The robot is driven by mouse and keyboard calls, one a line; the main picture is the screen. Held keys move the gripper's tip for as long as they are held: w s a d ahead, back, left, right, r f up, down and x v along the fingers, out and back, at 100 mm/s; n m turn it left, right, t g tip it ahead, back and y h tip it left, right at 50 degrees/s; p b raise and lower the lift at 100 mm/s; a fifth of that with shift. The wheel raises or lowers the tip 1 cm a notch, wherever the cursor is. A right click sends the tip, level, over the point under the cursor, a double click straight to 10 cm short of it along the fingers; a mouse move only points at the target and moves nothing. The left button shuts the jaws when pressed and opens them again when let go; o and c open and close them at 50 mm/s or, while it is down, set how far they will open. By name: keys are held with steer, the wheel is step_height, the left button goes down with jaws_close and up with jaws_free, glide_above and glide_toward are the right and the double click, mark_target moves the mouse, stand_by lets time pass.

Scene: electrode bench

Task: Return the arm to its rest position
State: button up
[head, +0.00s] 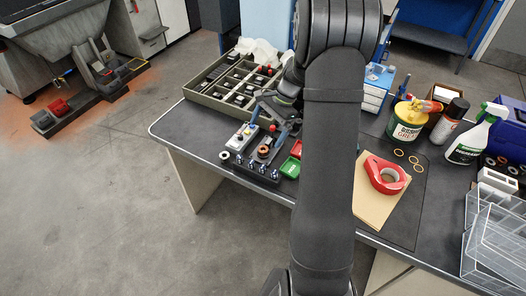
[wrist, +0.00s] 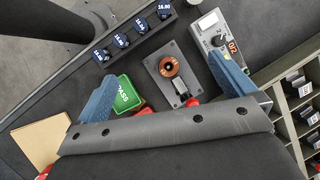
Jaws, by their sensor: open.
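My gripper (head: 276,112) is above the left part of the dark bench, with my arm reaching down to it through the middle of the head view. In the wrist view my gripper (wrist: 162,68) has its two blue fingers spread wide apart, with nothing held between them. Below and between the fingers is a small grey fixture plate (wrist: 167,88) with a copper-coloured ring (wrist: 169,66) on it and a red knob beside it. My arm hides part of the bench in the head view.
Near my gripper are a green PASS tray (wrist: 126,95), a black rack (head: 258,176) with several labelled pieces, a grey box reading 0/2 (wrist: 209,28) and a compartment tray (head: 222,92). Red tape (head: 375,181), a grease tub (head: 406,124) and bottles stand to the right.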

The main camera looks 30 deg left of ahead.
step_height(320, 180, up, 7)
steer(key=a+n+t+h, duration=0.2)
steer(key=n+t+h, duration=0.1)
steer(key=n+t, duration=0.1)
step_height(320, 180, down, 10)
steer(key=shift+w, duration=0.1)
steer(key=shift+r, duration=0.1)
stand_by(0.5)
step_height(320, 180, up, 10)
stand_by(0.4)
